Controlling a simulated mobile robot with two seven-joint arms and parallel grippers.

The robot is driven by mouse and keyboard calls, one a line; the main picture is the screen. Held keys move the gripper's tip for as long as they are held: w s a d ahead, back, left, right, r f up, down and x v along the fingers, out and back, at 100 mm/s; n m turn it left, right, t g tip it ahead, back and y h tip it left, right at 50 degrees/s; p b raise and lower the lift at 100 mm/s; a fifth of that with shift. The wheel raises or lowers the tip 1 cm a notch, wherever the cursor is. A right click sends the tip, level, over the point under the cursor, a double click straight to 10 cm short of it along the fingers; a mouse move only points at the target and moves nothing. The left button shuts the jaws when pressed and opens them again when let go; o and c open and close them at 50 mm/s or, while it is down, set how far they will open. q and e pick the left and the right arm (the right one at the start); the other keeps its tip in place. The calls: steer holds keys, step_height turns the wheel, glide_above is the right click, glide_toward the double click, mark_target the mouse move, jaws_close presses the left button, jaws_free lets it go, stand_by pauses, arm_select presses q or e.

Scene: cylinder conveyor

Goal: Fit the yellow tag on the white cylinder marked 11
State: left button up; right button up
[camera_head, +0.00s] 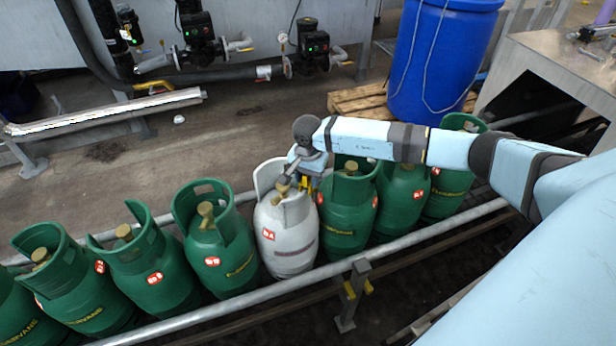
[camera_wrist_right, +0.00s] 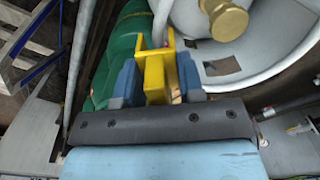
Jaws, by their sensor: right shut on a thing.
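The white cylinder (camera_head: 287,232) stands in a row of green cylinders on the conveyor. It has a red label on its front, too small to read surely, and a brass valve inside its collar. My right gripper (camera_head: 304,172) is at the right side of its collar. In the right wrist view the blue fingers (camera_wrist_right: 158,82) are shut on the yellow tag (camera_wrist_right: 154,76), whose forked end points towards the collar rim. The white cylinder (camera_wrist_right: 270,68) fills the upper right there, with its valve showing. Whether the tag touches the rim I cannot tell. My left gripper is out of view.
A green cylinder (camera_head: 346,208) stands close on the right of the white one, and another green cylinder (camera_head: 220,250) on the left. A metal rail (camera_head: 235,303) runs along the front. A blue barrel (camera_head: 438,62) stands on a pallet behind.

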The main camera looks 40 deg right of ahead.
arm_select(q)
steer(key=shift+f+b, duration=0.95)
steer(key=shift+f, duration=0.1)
arm_select(e)
steer(key=shift+f, duration=1.2)
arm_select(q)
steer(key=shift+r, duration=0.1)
arm_select(e)
steer(key=o, duration=1)
steer(key=shift+r, duration=0.3)
arm_select(q)
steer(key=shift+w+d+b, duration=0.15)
steer(key=shift+b, duration=0.2)
arm_select(e)
step_height(320, 180, up, 13)
steer(key=shift+r, duration=0.2)
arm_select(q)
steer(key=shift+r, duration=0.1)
